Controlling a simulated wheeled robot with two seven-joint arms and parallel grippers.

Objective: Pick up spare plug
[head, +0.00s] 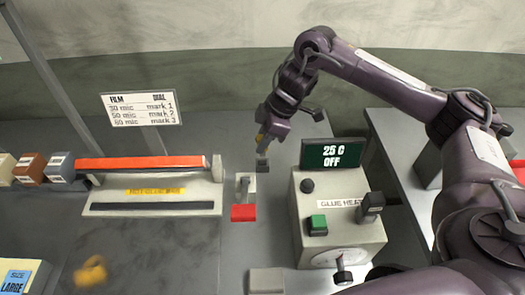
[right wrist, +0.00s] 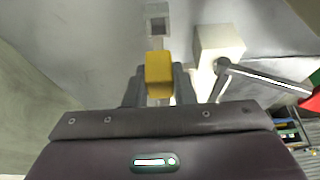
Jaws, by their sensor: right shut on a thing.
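My right gripper (head: 263,147) hangs over the back of the bench, left of the control box, pointing down. In the right wrist view its fingers (right wrist: 159,88) are shut on a yellow block (right wrist: 158,72), which I take to be the spare plug. In the head view only a small yellow patch (head: 259,138) of it shows beside the fingers. A small grey socket-like holder (head: 262,166) stands just below the gripper. A pale holder with a dark opening also shows ahead of the fingers in the right wrist view (right wrist: 157,22). My left gripper is out of view.
A lever with a red end (head: 243,212) stands just in front of the gripper. The control box (head: 338,215) with a "25 C OFF" display (head: 333,154) is to the right. A sealing bar with a red strip (head: 140,163) and a sign (head: 138,109) are at left.

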